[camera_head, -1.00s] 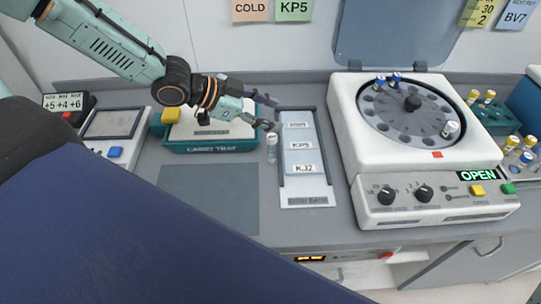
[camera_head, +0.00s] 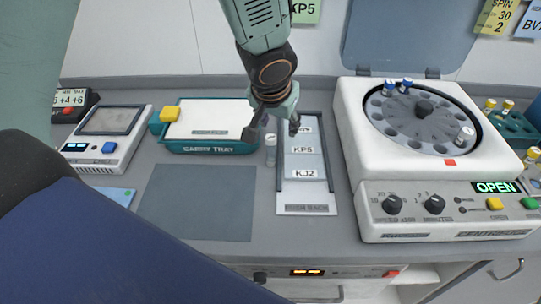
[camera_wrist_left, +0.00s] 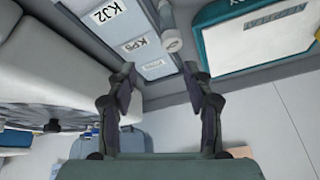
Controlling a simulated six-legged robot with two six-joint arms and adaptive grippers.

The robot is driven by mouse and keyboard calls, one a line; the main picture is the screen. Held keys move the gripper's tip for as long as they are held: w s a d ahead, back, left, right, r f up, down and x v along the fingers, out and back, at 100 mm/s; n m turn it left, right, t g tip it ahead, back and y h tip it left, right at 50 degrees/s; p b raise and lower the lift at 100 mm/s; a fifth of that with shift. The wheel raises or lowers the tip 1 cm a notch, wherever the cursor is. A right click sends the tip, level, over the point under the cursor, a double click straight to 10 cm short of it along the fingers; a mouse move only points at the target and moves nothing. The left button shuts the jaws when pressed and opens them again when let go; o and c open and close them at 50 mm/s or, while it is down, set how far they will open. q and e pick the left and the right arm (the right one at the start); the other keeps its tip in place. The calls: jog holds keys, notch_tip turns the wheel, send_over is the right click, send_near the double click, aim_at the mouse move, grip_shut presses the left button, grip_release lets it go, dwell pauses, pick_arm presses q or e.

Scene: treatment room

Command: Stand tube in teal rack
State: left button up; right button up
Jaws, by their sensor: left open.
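A clear tube with a white cap (camera_head: 271,150) stands upright between the carry tray and the push rack; in the left wrist view the tube (camera_wrist_left: 170,32) shows just beyond the fingertips. My left gripper (camera_head: 272,128) is open and empty, its fingers pointing down with one to each side of the tube's top in the picture. In the left wrist view the gripper (camera_wrist_left: 160,72) has a clear gap between its fingers. My right gripper is out of view.
The white centrifuge (camera_head: 405,154) has its lid up and holds blue- and white-capped tubes. The push rack (camera_head: 307,209) with labelled slots lies right of the tube. The teal carry tray (camera_head: 209,148) is to its left. A grey mat (camera_head: 196,203) in front is bare.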

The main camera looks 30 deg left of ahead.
aim_at(271, 139)
pick_arm(q)
jog(key=n, duration=0.3)
jog(key=shift+s+a+f+g, duration=0.35)
jog(key=shift+s+a+g, duration=0.05)
jog(key=shift+s+a+f+n, duration=0.1)
jog(key=shift+a+f+n, duration=0.15)
jog(key=shift+n, duration=0.25)
jog(key=shift+f+b, duration=0.8)
jog(key=shift+b, duration=0.15)
jog(key=shift+w+f+y, duration=0.25)
jog(key=shift+w+y, duration=0.05)
jog(key=b+x, duration=0.1)
jog(key=x, duration=0.1)
jog(key=b+x, duration=0.2)
jog(key=shift+s+a+f, duration=0.1)
jog(key=shift+a+f, duration=0.1)
jog(key=shift+f, duration=0.3)
jog(key=shift+w, duration=0.3)
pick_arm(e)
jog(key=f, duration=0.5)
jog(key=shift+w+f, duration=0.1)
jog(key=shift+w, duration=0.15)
